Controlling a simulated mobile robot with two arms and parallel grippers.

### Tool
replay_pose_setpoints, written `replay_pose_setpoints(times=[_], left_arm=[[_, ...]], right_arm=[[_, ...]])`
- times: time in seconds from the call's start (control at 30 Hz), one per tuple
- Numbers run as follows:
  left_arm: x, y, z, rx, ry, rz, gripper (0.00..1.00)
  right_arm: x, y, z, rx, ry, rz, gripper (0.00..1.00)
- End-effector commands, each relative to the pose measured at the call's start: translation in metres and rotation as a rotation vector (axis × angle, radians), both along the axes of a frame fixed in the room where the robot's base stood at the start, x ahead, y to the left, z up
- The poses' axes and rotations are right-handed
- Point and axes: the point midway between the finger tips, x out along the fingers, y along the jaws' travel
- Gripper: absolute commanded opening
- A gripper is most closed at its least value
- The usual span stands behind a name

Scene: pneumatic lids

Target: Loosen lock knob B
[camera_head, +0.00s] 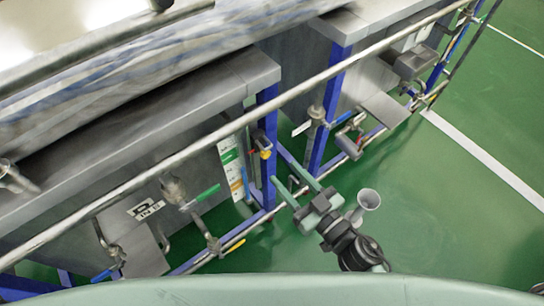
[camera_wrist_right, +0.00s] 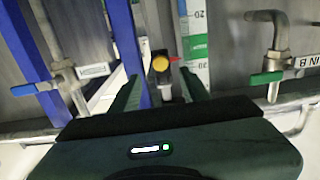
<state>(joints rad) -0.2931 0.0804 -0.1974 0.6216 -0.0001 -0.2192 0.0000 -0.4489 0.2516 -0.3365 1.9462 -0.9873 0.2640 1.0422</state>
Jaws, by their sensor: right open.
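A small yellow knob (camera_head: 266,154), which I take to be lock knob B, sits on a dark fitting beside a blue upright. In the right wrist view the yellow knob (camera_wrist_right: 160,63) is near the top middle, with a small red piece at its right. My right gripper (camera_head: 279,166) is open and points at the knob. In the wrist view its two green fingers (camera_wrist_right: 160,86) lie left and right below the knob, with nothing held between them. I cannot tell whether they touch the fitting. My left gripper is not in view.
A green-handled valve (camera_head: 201,197) and an "IN B" label (camera_wrist_right: 306,61) are near the knob. A blue-handled valve (camera_wrist_right: 42,87) is on the other side. A long steel rail (camera_head: 215,137) runs across the front. Green floor (camera_head: 450,220) is open at right.

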Motion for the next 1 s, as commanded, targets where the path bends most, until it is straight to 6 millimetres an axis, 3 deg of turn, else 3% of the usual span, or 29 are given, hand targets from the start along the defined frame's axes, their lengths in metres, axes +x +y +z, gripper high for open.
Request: replay_pose_setpoints(times=[0.13, 0.4, 0.77, 0.93, 1.0], left_arm=[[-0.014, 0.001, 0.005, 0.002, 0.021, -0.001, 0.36], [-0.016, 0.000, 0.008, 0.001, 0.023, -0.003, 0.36], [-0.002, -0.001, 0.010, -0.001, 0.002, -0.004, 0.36], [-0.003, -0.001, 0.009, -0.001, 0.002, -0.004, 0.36], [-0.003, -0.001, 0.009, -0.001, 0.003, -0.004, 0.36]], right_arm=[[0.021, 0.014, 0.002, 0.001, -0.002, -0.003, 0.46], [0.050, 0.035, 0.001, 0.001, -0.001, -0.004, 0.46], [0.055, 0.039, -0.001, -0.001, 0.001, -0.004, 0.46], [0.055, 0.039, -0.001, -0.001, 0.001, -0.004, 0.02], [0.055, 0.039, -0.001, -0.001, 0.001, -0.004, 0.00]])
